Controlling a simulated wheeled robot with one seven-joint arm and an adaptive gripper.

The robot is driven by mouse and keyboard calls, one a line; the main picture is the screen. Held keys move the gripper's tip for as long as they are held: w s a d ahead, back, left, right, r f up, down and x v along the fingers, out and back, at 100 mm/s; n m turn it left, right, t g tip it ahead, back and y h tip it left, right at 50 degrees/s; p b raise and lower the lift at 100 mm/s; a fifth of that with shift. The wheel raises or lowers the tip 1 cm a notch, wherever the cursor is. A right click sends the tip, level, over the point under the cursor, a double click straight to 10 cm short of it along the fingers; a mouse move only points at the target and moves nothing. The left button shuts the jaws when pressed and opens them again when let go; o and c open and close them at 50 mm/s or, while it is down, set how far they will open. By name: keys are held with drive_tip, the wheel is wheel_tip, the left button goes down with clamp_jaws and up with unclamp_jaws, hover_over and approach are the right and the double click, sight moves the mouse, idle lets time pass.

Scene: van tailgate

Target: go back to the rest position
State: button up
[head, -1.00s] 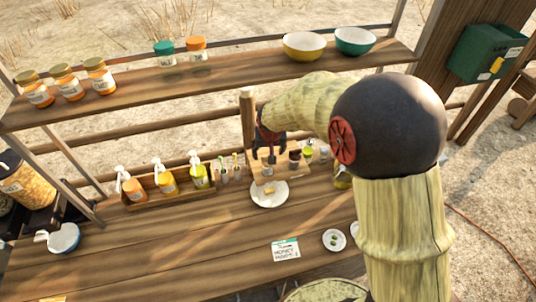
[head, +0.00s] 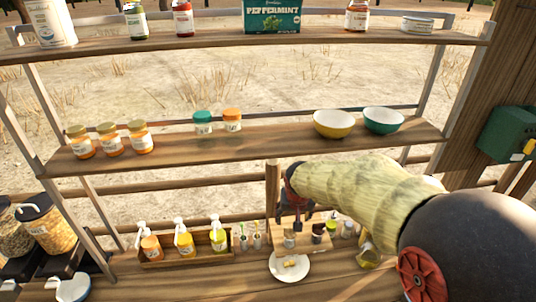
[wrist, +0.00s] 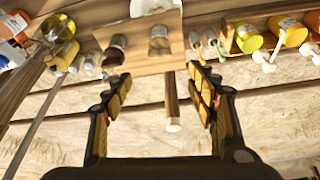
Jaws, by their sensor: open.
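My gripper (head: 303,222) is at the back of the lower counter, in front of a wooden post and above a small wooden rack (head: 283,238) that holds jars. In the wrist view my gripper (wrist: 160,95) has its two fingers spread wide, with nothing held between them. The rack (wrist: 135,58) lies beyond the fingertips there, with a dark-lidded jar (wrist: 116,48) and another jar (wrist: 159,42) on it. A white plate (head: 277,274) with small yellowish pieces on it sits on the counter in front of the rack.
A wooden box (head: 160,264) of pump bottles stands left of the rack. The shelf above (head: 270,147) carries jars, a yellow bowl (head: 334,124) and a teal bowl (head: 383,121). A higher shelf holds a Peppermint box (head: 271,16). A green box (head: 507,134) hangs at the right.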

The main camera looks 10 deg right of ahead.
drive_tip(key=s+d+f+n+t+b, duration=0.1)
drive_tip(key=s+f+n+b, duration=0.1)
drive_tip(key=s+b, duration=1.4)
drive_tip(key=s, duration=1.3)
drive_tip(key=shift+d+f+y+b, duration=0.15)
drive_tip(key=shift+f+y+b, duration=0.2)
drive_tip(key=shift+y, duration=0.05)
drive_tip(key=shift+w, duration=0.1)
drive_tip(key=shift+c, duration=0.6)
